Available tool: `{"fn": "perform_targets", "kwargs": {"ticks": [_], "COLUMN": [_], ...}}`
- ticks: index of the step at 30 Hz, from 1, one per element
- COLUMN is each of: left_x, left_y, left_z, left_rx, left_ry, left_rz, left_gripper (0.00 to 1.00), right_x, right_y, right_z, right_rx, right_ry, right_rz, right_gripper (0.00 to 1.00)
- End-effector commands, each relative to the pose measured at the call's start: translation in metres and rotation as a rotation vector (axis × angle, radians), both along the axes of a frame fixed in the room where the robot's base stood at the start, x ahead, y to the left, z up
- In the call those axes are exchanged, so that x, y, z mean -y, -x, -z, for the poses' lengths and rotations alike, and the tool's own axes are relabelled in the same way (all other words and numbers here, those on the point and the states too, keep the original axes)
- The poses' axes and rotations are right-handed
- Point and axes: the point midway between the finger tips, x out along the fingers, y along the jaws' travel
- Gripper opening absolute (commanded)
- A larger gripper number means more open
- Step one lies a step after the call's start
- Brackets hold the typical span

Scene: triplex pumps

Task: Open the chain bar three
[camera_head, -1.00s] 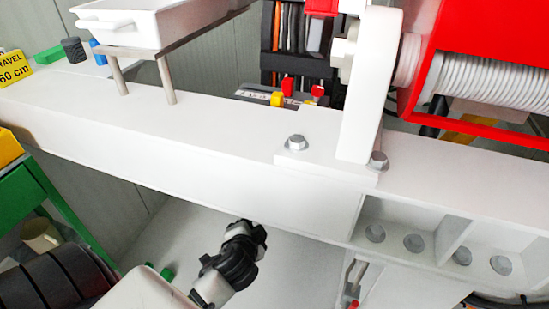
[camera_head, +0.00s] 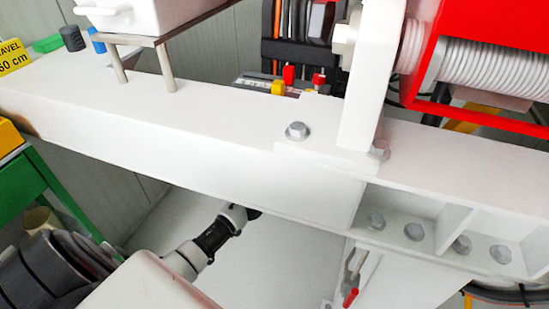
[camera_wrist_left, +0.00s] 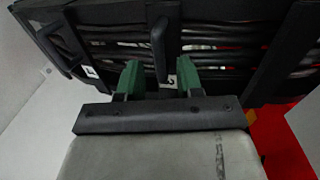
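In the left wrist view, the two green fingertips of my left gripper (camera_wrist_left: 160,80) stand apart. A narrow dark upright bar (camera_wrist_left: 160,48) shows between and just beyond them, with a small white mark near its lower end. I cannot tell whether the fingers touch it. Another dark bar (camera_wrist_left: 68,55) with a white label beside it is at the left. I cannot tell which bar is chain bar three. In the head view, my left forearm reaches under the white beam (camera_head: 200,130), which hides the left gripper. My right gripper is not in view.
Black cables or hoses (camera_wrist_left: 225,50) run behind the bars in a dark frame. In the head view, a red winch frame (camera_head: 470,40) is at the upper right, a red-tipped lever (camera_head: 351,297) hangs below the beam, and a green rack (camera_head: 30,185) stands at the left.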

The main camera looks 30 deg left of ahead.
Motion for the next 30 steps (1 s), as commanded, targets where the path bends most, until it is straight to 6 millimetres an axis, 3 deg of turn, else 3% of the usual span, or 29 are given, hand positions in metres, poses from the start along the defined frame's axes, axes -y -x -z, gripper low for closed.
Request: {"fn": "perform_targets", "kwargs": {"ticks": [6, 17, 24, 30], "left_x": [-0.006, -0.007, -0.007, -0.007], "left_y": [-0.025, -0.029, -0.029, -0.029], "left_z": [0.002, 0.002, 0.002, 0.002], "left_rx": [0.000, -0.001, -0.001, -0.001], "left_ry": [0.001, 0.001, 0.001, 0.001], "left_rz": [0.001, 0.001, 0.000, 0.000], "left_gripper": [0.36, 0.36, 0.00, 0.00], "right_x": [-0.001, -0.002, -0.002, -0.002], "right_y": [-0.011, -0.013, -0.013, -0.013], "right_z": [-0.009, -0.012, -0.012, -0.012], "right_rx": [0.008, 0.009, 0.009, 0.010], "right_ry": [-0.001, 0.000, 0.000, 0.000], "right_rz": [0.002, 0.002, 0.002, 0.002], "right_gripper": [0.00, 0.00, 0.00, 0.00]}}
